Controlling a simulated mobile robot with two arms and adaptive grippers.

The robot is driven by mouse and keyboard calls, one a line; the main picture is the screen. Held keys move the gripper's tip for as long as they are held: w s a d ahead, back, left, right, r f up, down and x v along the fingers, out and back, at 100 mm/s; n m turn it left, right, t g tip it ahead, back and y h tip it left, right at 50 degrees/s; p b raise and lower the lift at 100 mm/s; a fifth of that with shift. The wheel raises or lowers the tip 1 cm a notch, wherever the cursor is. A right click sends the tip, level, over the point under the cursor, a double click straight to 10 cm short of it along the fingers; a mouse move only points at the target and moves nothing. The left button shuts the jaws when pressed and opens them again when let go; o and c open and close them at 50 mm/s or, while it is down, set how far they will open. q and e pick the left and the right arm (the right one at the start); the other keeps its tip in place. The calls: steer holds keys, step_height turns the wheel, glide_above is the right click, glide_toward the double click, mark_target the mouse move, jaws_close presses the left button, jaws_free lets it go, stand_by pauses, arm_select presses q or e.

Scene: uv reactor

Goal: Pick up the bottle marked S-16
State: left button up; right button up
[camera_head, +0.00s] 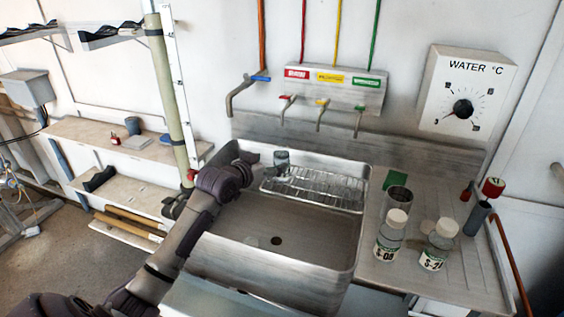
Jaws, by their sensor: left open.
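My left arm reaches in from the lower left over the sink. Its dark left gripper (250,159) is at the sink's back left; it is open and empty, though small and seen from behind. Just to its right, a small clear container (281,160) stands by the wire rack; I cannot read any label on it. Two clear bottles with pale caps stand on the right drainboard. One bottle (389,239) is marked S-08. The other bottle (437,247) has a label starting "S-2". No label reading S-16 is legible. My right gripper is out of view.
A wire rack (313,188) spans the back of the steel sink (290,225). A metal cup (399,190) and a green pad stand on the drainboard (445,275). Taps (322,113) hang above the sink. Wooden shelves (125,145) are at left. The front sink basin is mostly clear.

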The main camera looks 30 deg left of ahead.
mark_target(277, 159)
arm_select(q)
steer(key=shift+w+f, duration=0.15)
steer(key=shift+w, duration=0.55)
steer(key=x, duration=0.4)
steer(key=shift+w+d+r, duration=0.25)
steer(key=shift+w, duration=0.05)
steer(key=shift+w+f, duration=0.15)
steer(key=shift+w, duration=0.15)
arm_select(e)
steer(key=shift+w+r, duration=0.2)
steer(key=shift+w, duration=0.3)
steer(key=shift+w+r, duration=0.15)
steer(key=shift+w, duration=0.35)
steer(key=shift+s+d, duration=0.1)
arm_select(q)
steer(key=shift+c, duration=1.3)
steer(key=c, duration=1.1)
steer(key=shift+c, duration=0.9)
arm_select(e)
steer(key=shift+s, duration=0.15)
